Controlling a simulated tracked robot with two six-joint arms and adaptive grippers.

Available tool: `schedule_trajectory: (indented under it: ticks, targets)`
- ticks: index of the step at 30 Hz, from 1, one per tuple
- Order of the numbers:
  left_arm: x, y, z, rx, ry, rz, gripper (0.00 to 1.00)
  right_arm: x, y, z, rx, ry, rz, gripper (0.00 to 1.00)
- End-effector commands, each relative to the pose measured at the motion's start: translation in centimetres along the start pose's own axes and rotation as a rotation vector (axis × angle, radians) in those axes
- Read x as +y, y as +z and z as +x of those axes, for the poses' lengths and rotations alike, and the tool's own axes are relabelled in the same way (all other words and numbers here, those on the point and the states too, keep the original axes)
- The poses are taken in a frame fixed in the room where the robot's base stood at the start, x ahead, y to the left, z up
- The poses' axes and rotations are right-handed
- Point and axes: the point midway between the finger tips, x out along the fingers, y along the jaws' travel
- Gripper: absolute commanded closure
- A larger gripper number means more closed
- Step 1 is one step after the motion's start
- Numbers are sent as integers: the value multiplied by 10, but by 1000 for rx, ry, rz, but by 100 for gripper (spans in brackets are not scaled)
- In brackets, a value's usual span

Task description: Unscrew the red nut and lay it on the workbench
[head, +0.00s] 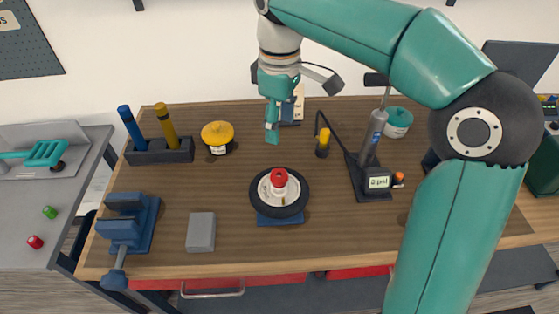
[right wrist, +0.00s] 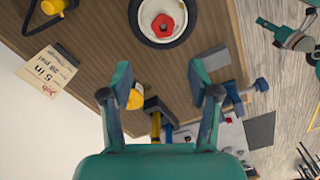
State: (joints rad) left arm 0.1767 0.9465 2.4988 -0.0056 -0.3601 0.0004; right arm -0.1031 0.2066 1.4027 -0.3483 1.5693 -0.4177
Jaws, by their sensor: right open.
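The red nut (head: 279,177) sits on the hub of a small wheel (head: 262,200) with a black tyre and pale rim. The wheel lies on a blue stand (head: 280,220) on the wooden workbench (head: 345,235). In the right wrist view, the nut (right wrist: 163,25) and wheel (right wrist: 190,13) show near the top, beyond the fingertips. My right gripper (head: 272,128) is above the back of the bench, behind the wheel and apart from the nut. In the right wrist view, its jaws (right wrist: 158,85) are spread with nothing between them. My left gripper is not seen.
A blue vise (head: 130,222), grey block (head: 201,232), yellow-topped tin (head: 217,135) and holder (head: 160,152) stand left of the wheel. A pump with gauge (head: 377,182) stands right. Green and red pieces (head: 35,242) lie on the grey side bench. The bench front is clear.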

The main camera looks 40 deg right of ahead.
Motion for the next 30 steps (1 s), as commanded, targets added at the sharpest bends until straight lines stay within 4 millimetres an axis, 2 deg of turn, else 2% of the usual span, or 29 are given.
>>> schedule_trajectory:
  ticks: [18,24,30]
  targets:
    - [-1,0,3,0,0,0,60,0,1,116,-5,-2,1,39]
    - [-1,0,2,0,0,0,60,0,1,142,-3,-2,2,39]
    - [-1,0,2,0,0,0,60,0,1,152,-1,-1,2,39]
